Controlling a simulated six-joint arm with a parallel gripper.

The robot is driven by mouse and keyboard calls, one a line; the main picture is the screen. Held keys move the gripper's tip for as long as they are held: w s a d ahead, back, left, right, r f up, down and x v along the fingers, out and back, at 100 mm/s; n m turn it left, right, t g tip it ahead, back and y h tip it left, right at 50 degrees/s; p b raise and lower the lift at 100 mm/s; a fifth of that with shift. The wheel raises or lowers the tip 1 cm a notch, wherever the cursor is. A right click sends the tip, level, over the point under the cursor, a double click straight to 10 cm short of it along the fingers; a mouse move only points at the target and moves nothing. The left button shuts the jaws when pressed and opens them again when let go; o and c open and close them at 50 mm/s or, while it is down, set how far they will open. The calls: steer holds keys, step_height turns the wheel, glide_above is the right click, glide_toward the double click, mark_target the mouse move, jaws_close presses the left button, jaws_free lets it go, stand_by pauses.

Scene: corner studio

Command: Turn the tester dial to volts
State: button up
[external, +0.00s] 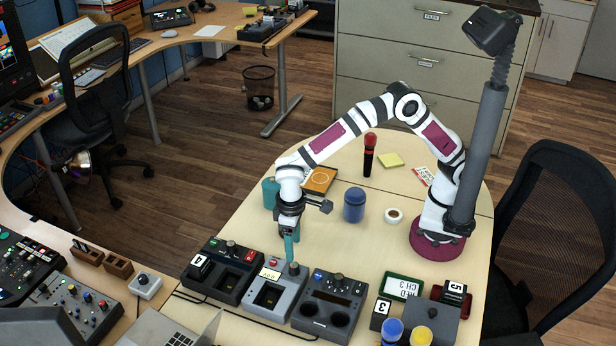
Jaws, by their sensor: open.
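Several desktop devices stand in a row at the table's front edge. The grey middle device (272,297) has a small pale yellow display or label, a slot and a small knob (294,268) near its back right corner. It looks like the tester, but I cannot read its markings or which way its dial points. My gripper (291,256) points down with its teal fingers just over or beside that knob. It is open; the fingers overlap in this view, and I cannot tell whether they touch the knob.
Behind my gripper are a teal cup (269,193), a blue jar (354,205) and a tape roll (394,215).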

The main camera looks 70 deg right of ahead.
step_height(320, 180, up, 8)
steer(key=shift+a, duration=0.1)
steer(key=s+d+r+m, duration=0.2)
steer(key=s+d, duration=0.1)
steer(key=d, duration=0.6)
steer(key=s+d+r+m, duration=0.1)
steer(key=s+d+r, duration=0.15)
steer(key=d, duration=0.55)
steer(key=s+d+f+m+y, duration=0.1)
steer(key=s+d+f+m, duration=0.1)
steer(key=s+d, duration=0.3)
steer(key=s+d+f+m+y, duration=0.1)
steer(key=s+d, duration=0.4)
steer(key=s, duration=0.5)
steer(key=shift+s+d+f+m, duration=0.15)
steer(key=shift+f+m, duration=0.55)
steer(key=shift+f, duration=0.05)
